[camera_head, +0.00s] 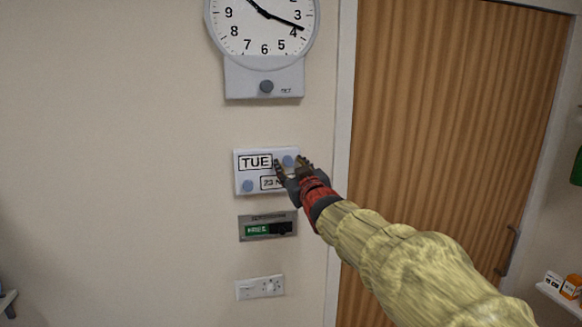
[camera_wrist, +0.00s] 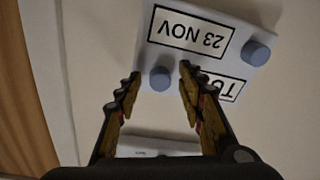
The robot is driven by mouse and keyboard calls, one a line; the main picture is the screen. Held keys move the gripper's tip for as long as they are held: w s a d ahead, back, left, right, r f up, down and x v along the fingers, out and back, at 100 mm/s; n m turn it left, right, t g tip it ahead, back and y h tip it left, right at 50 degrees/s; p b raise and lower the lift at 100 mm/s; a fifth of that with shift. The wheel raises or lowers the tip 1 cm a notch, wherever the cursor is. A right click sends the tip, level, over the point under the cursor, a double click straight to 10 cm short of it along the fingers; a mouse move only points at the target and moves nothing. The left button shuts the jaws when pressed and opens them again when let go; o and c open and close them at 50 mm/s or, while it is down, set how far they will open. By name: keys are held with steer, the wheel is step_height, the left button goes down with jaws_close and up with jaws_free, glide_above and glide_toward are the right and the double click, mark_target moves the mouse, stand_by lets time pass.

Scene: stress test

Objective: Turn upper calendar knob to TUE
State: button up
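The white calendar plate (camera_head: 255,173) hangs on the wall and its upper window reads TUE (camera_head: 255,162). Its lower window, partly hidden by my gripper in the head view, reads 23 NOV, upside down, in the wrist view (camera_wrist: 191,33). The blue upper knob (camera_head: 288,160) sits right of TUE; it also shows in the wrist view (camera_wrist: 160,77). The lower knob (camera_head: 247,186) is at the lower left, and at the upper right in the wrist view (camera_wrist: 257,53). My gripper (camera_head: 291,162) is open, its fingertips (camera_wrist: 160,76) on either side of the upper knob, apparently not touching it.
A clock (camera_head: 262,30) with a knobbed box (camera_head: 240,80) hangs above. A sliding door sign (camera_head: 258,229) and a wall socket (camera_head: 259,288) are below.

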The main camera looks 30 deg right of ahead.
steer(key=v, duration=1.2)
steer(key=shift+a, duration=0.1)
stand_by(0.4)
